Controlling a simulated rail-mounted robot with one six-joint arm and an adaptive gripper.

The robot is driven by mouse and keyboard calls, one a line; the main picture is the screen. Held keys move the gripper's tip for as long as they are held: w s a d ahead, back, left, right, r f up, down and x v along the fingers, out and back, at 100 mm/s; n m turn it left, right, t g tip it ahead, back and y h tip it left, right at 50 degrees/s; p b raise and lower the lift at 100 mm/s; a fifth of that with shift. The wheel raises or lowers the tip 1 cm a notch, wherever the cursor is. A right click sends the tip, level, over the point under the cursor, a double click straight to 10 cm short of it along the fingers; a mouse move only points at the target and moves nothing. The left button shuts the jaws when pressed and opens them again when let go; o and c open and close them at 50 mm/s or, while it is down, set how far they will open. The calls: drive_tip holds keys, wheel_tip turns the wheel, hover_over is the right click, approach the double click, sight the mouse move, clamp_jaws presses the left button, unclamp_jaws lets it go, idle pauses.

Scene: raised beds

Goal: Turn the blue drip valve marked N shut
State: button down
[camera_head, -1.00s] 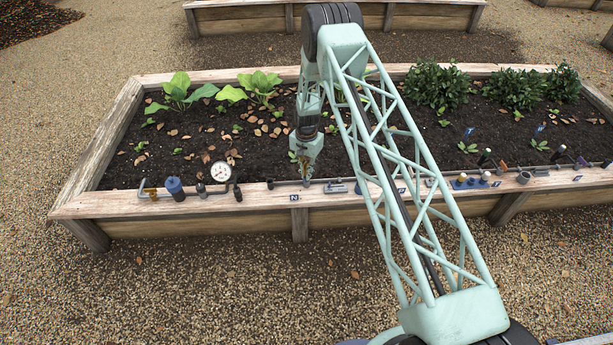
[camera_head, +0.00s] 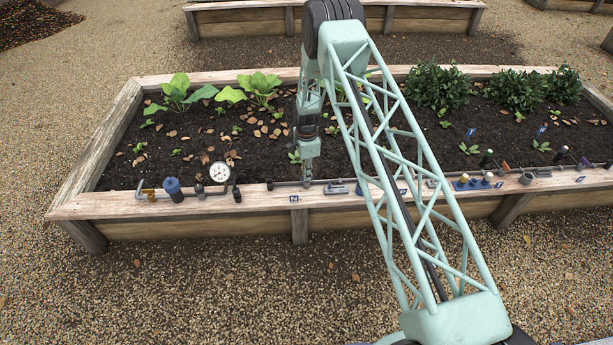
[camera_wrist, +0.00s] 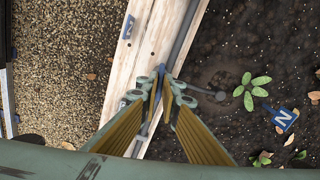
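A small blue N plate (camera_head: 294,198) is on the front board of the near bed. In the wrist view, a plate on the board (camera_wrist: 128,27) and a blue N marker in the soil (camera_wrist: 283,120) show. My gripper (camera_head: 306,183) points down at the pipe on the board, just right of the N plate. In the wrist view its two ochre-padded fingers (camera_wrist: 163,88) stand apart with a narrow gap at the tips. A blue piece, apparently the valve handle (camera_wrist: 161,69), shows at that gap; contact cannot be told. The valve body is mostly hidden by the fingers.
A white-faced gauge (camera_head: 220,172) and a blue cylinder (camera_head: 174,188) stand on the board to the left. More fittings (camera_head: 473,182) lie right. Leafy plants (camera_head: 437,87) grow behind. The gravel in front (camera_head: 200,290) is clear.

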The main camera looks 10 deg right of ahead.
drive_tip(key=shift+m, duration=1.2)
drive_tip(key=c, duration=2.9)
unclamp_jaws()
drive_tip(key=shift+d, duration=0.1)
drive_tip(key=shift+o, duration=0.2)
drive_tip(key=shift+r, duration=0.15)
wheel_tip(320, 180, up, 12)
